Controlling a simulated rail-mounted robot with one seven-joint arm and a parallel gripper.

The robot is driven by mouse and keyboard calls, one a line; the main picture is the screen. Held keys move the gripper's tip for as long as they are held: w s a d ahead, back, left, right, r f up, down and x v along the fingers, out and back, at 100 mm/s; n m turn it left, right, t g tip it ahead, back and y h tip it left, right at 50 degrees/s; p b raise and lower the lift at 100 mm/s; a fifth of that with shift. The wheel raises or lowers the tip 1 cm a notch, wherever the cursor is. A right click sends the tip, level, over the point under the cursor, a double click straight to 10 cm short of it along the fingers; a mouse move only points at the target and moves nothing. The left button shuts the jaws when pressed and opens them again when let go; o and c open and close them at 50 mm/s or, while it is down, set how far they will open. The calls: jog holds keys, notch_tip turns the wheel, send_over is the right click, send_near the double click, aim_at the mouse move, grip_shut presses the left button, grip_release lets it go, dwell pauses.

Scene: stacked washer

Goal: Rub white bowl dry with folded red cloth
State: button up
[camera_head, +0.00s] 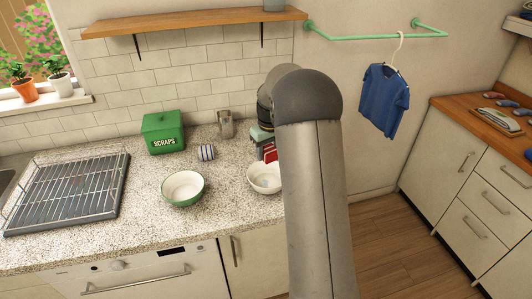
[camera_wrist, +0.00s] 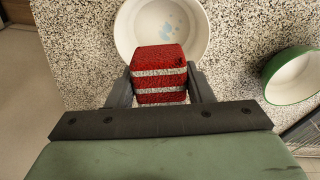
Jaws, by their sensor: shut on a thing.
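The white bowl (camera_head: 258,186) stands on the speckled counter, its right side hidden behind my arm. In the wrist view the white bowl (camera_wrist: 126,35) is at top centre, with pale blue wet patches on its inside floor. The folded red cloth (camera_wrist: 159,60) has white stripes and is held between the two fingers of my gripper (camera_wrist: 160,86). It overlaps the near part of the bowl in that view; I cannot tell whether it touches. In the head view the red cloth (camera_head: 270,153) shows just behind the bowl, beside my arm.
A green-rimmed bowl (camera_head: 183,189) stands left of the white bowl. A green scraps box (camera_head: 163,132), a striped cup (camera_head: 207,152) and a metal holder (camera_head: 225,124) stand farther back. A wire dish rack (camera_head: 68,188) is at far left. The front counter edge is clear.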

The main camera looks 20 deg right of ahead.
jog(key=b, duration=0.5)
send_over(265, 181)
jog(key=s, duration=0.2)
jog(key=shift+w+d+f, duration=0.1)
jog(key=shift+w+f, duration=0.05)
jog(key=shift+f, duration=2)
jog(key=shift+w+d+f, duration=0.1)
jog(key=shift+f, duration=2)
jog(key=shift+f+b, duration=0.95)
jog(key=shift+f, duration=0.55)
jog(key=shift+s+d, duration=0.2)
jog(key=shift+s, duration=0.05)
jog(key=shift+s+d+r, duration=0.1)
jog(key=shift+s+d, duration=0.05)
jog(key=shift+s, duration=0.1)
jog(key=shift+w, duration=0.25)
jog(key=shift+w+d, duration=0.1)
jog(key=shift+w, duration=0.25)
jog(key=shift+w, duration=0.2)
jog(key=shift+a, duration=0.25)
jog(key=shift+w+a, duration=0.15)
jog(key=shift+a, duration=0.35)
